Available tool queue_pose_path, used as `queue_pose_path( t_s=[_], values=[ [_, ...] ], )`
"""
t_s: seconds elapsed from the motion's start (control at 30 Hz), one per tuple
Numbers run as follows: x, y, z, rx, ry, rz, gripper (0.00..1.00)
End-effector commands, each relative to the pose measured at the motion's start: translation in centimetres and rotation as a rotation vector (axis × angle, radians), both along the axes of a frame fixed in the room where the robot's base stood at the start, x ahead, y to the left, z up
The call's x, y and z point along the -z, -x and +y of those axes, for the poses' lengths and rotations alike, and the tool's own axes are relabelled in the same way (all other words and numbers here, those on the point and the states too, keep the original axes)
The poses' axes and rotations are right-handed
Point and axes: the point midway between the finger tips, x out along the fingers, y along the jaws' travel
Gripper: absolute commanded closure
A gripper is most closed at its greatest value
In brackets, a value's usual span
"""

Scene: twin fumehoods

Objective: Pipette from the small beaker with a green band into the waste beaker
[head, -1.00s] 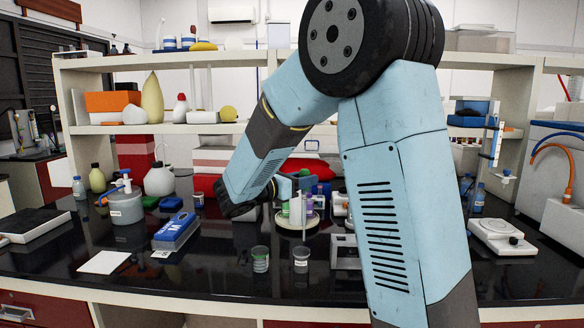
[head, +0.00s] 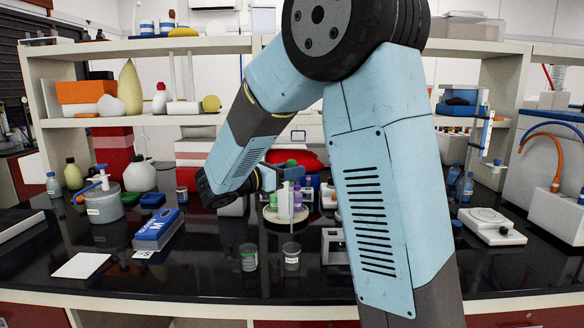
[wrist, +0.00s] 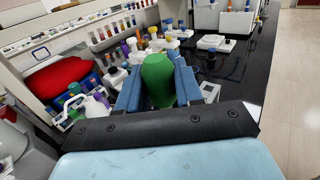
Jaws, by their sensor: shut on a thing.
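My gripper (head: 284,178) is shut on a pipette, whose green bulb (wrist: 158,80) stands between the blue fingers in the wrist view. In the head view the pale pipette stem (head: 284,203) seems to hang below the fingers, behind and above the beakers. The small beaker with a green band (head: 248,257) stands upright on the black bench, lower left of my gripper. A second small beaker (head: 291,257) with a pale label stands just right of it. I cannot read the label, so I cannot tell whether this is the waste beaker. The pipette tip is not clear.
A round pale stand (head: 285,214) with several bottles lies behind the beakers. A blue box (head: 158,230) and a white sheet (head: 81,265) lie to the left. A white balance (head: 491,227) stands at the right. The bench before the beakers is clear.

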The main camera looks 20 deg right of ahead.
Motion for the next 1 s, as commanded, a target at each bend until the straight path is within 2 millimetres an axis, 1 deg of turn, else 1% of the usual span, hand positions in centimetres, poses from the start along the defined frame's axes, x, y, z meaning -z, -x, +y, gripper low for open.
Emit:
queue_pose_path(
  t_s=[0.2,0.4,0.6,1.0],
  values=[
    [1.8,0.0,-0.1,0.002,0.001,0.003,0.79],
    [3.0,0.0,-0.3,0.004,0.000,0.001,0.79],
    [3.5,0.0,-0.4,0.006,0.000,0.001,0.79],
    [3.6,0.0,-0.4,0.006,0.000,0.000,0.79]
  ],
)
